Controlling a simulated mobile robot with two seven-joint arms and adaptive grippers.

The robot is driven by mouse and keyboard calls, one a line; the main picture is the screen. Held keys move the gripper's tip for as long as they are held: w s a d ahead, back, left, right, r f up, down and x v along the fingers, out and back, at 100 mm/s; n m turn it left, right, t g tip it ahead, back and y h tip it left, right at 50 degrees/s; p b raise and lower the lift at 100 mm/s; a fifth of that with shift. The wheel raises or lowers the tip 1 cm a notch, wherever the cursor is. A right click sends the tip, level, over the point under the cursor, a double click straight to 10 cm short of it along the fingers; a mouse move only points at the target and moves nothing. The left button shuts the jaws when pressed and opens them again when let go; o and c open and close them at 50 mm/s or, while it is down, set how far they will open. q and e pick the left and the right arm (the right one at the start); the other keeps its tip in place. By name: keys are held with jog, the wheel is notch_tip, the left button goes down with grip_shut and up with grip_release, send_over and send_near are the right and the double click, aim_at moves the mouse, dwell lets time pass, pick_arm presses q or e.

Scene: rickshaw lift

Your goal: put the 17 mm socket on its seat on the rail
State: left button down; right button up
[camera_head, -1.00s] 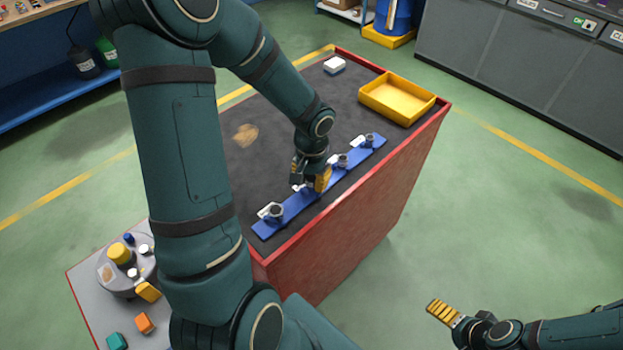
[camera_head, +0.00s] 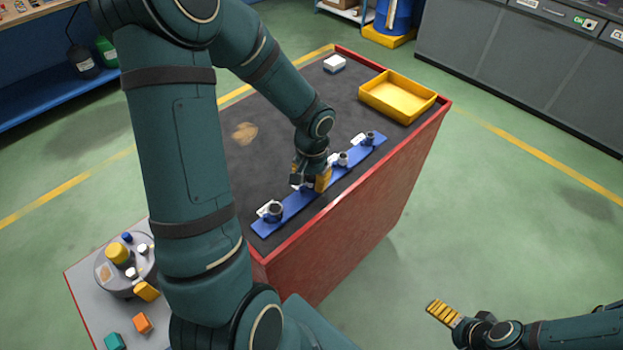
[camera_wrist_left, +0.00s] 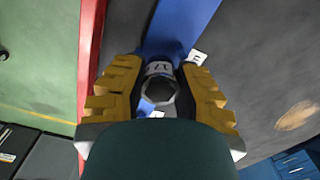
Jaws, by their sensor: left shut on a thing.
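The blue rail (camera_head: 297,204) lies along the right edge of the dark cart top. Its near socket (camera_head: 276,212) and two far sockets (camera_head: 342,159) (camera_head: 369,139) stand upright on it, with white tags beside. My left gripper (camera_head: 312,181) points down over the rail's middle. In the left wrist view its yellow fingers are shut on the 17 mm socket (camera_wrist_left: 158,92), marked 17, with the rail (camera_wrist_left: 180,25) behind it. I cannot tell whether the socket touches its seat. My right gripper (camera_head: 441,312) is off the cart at lower right; its opening is unclear.
A yellow tray (camera_head: 397,98) and a small white block (camera_head: 334,63) sit at the cart's far end. A red rim (camera_head: 425,118) edges the cart. A grey side table (camera_head: 92,282) at lower left holds a round stand and coloured blocks. The cart top left of the rail is mostly clear.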

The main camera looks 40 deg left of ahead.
pick_arm(q)
jog(key=shift+f+b, duration=0.3)
jog(key=shift+b, duration=0.1)
jog(key=shift+s+d+f+b, duration=0.15)
jog(key=shift+s+f+b, duration=0.2)
jog(key=shift+f+b, duration=0.2)
dwell(1.6)
jog(key=c, duration=0.7)
grip_release()
jog(key=shift+o, duration=0.5)
jog(key=shift+w+f, duration=0.1)
jog(key=shift+w, duration=0.05)
jog(key=shift+o, duration=0.7)
